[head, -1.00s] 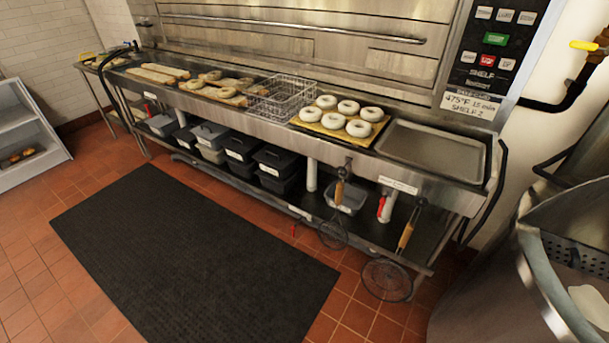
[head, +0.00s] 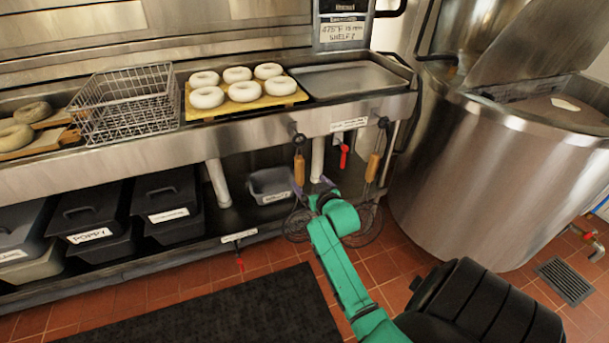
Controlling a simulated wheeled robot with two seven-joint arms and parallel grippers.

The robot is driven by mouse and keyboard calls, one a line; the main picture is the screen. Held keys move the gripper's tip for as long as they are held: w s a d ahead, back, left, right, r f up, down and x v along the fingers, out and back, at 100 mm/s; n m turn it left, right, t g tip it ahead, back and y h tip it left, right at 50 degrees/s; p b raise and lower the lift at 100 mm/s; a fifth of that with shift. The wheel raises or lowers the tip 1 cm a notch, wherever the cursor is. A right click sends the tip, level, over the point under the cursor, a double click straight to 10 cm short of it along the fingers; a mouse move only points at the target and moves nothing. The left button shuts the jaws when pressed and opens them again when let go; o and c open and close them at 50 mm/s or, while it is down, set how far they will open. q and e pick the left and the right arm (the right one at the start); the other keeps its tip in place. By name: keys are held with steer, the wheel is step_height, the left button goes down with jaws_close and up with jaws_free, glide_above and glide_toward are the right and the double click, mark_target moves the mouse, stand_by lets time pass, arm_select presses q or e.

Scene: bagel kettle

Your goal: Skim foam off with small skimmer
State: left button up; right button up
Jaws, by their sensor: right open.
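The small skimmer (head: 298,170) hangs by its wooden handle from a hook on the front edge of the steel counter; its wire head hangs low. A larger skimmer (head: 374,167) hangs to its right, its wire head partly hidden behind my teal right arm. My right gripper (head: 322,192) is open, in front of the counter and just right of the small skimmer's handle; I cannot tell the depth between them. The steel kettle (head: 470,165) stands at right with its lid raised. A white foam patch (head: 565,104) floats inside it. My left gripper is out of view.
On the counter are a wire basket (head: 122,103), a yellow board (head: 205,110) with several bagels and an empty tray (head: 350,79). Dark bins (head: 165,200) fill the shelf below. A red-handled valve (head: 344,155) sits between the skimmers. A black mat (head: 240,315) lies on the floor.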

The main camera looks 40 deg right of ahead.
mark_target(301, 172)
arm_select(q)
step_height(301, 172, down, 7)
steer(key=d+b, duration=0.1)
steer(key=b, duration=0.6)
arm_select(e)
steer(key=x, duration=0.3)
steer(key=f+x, duration=0.1)
steer(key=x, duration=0.2)
steer(key=shift+d+f, duration=0.1)
steer(key=x, duration=0.1)
steer(key=b+x, duration=0.1)
steer(key=x, duration=0.2)
steer(key=shift+w+d+r+b, duration=0.1)
steer(key=shift+r+b, duration=0.2)
steer(key=shift+w, duration=0.15)
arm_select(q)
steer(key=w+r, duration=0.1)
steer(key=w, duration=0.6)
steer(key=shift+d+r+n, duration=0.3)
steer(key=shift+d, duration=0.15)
arm_select(e)
steer(key=shift+r, duration=0.1)
steer(key=shift+c, duration=0.3)
jaws_close()
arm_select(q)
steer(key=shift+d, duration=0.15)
